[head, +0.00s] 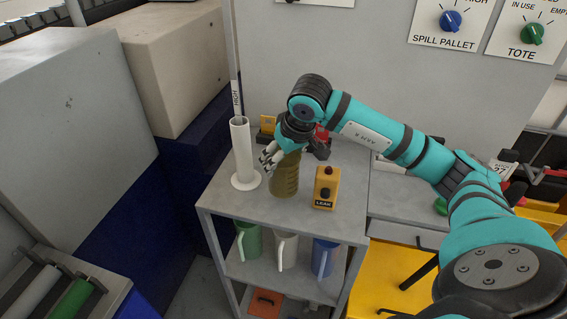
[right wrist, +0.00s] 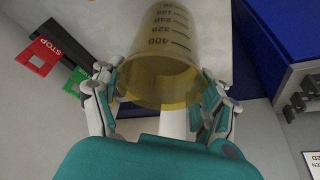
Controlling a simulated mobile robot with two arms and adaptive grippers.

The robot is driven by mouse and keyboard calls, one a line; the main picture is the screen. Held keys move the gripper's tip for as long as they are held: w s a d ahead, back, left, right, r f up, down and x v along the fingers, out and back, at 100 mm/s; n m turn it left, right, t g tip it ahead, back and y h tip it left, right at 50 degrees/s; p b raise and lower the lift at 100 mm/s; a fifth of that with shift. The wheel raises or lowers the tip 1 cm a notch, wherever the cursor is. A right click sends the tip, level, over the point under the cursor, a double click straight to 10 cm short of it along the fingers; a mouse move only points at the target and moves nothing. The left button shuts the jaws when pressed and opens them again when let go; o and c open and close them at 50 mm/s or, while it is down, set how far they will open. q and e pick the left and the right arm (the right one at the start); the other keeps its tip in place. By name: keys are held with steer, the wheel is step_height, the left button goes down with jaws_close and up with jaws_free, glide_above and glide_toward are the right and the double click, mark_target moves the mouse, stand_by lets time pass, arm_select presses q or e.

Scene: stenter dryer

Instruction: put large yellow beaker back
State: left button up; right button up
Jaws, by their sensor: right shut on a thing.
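The large yellow beaker (head: 286,176) is see-through, olive-yellow in the head view, over the top of a grey shelf cart (head: 355,209). I cannot tell whether its base touches the top. In the right wrist view the yellow beaker (right wrist: 167,50) shows dark volume marks, its rim end toward the camera. My right gripper (head: 270,157) is shut on the beaker near its upper end; the fingers (right wrist: 164,105) lie on both sides of it in the right wrist view. My left gripper is not in view.
A white upright cylinder (head: 241,155) stands left of the beaker, a yellow LEAK box (head: 326,188) right of it. Green (head: 247,241), cream (head: 285,250) and blue (head: 323,258) jugs sit on the shelf below. A grey wall panel stands behind.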

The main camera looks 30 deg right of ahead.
step_height(320, 180, down, 2)
steer(key=shift+f+p, duration=0.15)
steer(key=shift+p, duration=0.4)
steer(key=shift+f, duration=0.45)
steer(key=shift+f, duration=0.1)
steer(key=o, duration=1.7)
steer(key=shift+o, duration=0.2)
